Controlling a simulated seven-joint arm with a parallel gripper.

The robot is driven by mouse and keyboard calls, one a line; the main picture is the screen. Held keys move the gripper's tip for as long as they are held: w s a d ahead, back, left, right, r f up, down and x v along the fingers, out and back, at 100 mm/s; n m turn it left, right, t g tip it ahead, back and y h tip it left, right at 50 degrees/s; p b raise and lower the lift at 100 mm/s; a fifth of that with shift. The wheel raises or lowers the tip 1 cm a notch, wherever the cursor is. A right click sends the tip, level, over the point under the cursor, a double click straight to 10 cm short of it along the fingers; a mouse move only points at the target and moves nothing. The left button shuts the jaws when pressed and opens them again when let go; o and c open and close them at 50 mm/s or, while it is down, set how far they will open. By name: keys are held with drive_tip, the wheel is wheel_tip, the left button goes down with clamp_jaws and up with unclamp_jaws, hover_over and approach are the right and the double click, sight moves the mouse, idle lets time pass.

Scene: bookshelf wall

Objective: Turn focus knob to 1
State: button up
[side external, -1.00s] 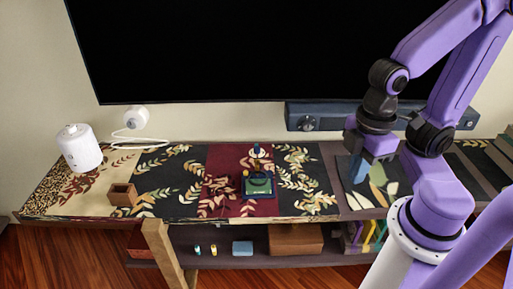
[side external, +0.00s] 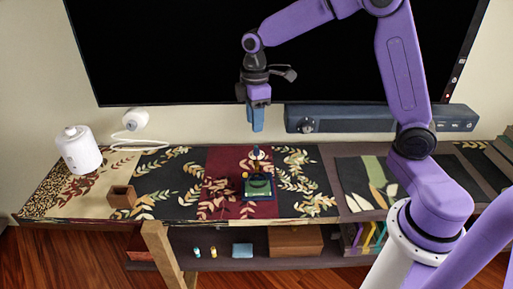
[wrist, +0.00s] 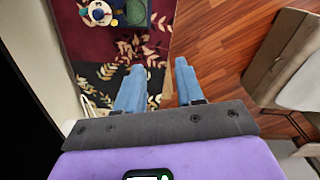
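A small device (side external: 258,187) with a dark blue base and a green round part stands on the dark red strip of the table runner. A small pale and blue upright part (side external: 257,153) is just behind it. The green part also shows at the top of the wrist view (wrist: 136,12), cut by the edge. My gripper (side external: 257,124) hangs in the air above and behind the device, pointing down. In the wrist view its two blue fingers (wrist: 158,84) are apart with nothing between them.
A dark blue bar (side external: 375,118) with a round dial (side external: 307,125) is mounted on the wall below the large black screen (side external: 270,50). A white canister (side external: 79,150) and a small brown box (side external: 122,197) are at the left. The runner around the device is mostly clear.

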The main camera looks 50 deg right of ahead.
hover_over(257, 149)
wheel_tip(257, 149, down, 4)
wheel_tip(257, 149, down, 18)
drive_tip(key=shift+a+r, duration=0.1)
drive_tip(key=shift+r, duration=0.15)
clamp_jaws()
